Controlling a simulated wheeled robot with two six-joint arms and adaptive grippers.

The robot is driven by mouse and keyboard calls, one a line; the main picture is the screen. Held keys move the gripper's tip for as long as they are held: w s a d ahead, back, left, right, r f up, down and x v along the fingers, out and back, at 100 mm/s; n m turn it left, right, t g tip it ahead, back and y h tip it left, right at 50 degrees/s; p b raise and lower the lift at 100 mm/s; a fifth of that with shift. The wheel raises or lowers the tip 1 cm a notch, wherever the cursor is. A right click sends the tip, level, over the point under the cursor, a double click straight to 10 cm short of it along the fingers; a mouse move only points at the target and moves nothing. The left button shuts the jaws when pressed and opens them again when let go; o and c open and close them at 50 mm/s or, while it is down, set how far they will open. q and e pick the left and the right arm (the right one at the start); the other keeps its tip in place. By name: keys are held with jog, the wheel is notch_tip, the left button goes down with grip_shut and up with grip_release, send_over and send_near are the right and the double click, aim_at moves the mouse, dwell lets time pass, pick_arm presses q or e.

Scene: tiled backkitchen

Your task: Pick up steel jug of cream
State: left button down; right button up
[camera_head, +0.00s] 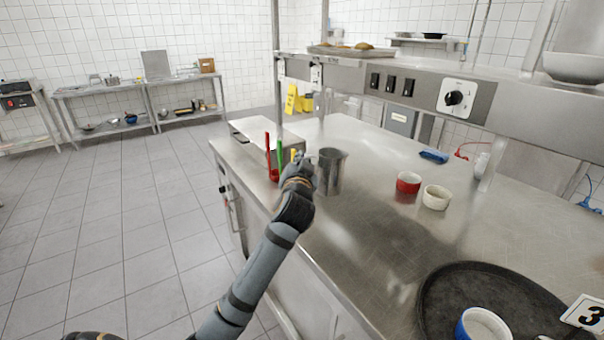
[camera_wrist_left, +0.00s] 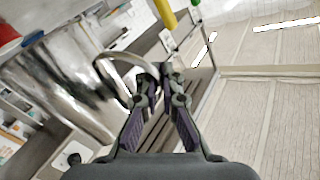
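The steel jug (camera_head: 331,172) is a shiny metal vessel at the left part of the steel counter, upright in the head view. In the left wrist view the jug (camera_wrist_left: 62,80) fills the left side, tilted by the camera's angle, with its loop handle (camera_wrist_left: 112,62) toward the fingers. My left gripper (camera_wrist_left: 160,72) has its fingertips close together at the handle's outer curve and looks shut on it. In the head view the left gripper (camera_head: 298,172) is at the jug's left side. I cannot see any cream inside.
Red and green upright items (camera_head: 268,158) stand left of the jug. A red ramekin (camera_head: 408,182) and a cream-coloured ramekin (camera_head: 436,198) stand to its right. A black round tray (camera_head: 445,300) with a blue cup (camera_head: 483,325) lies at front right. A steel shelf (camera_head: 345,74) spans above the counter.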

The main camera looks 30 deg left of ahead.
pick_arm(q)
jog(key=shift+r, duration=2.1)
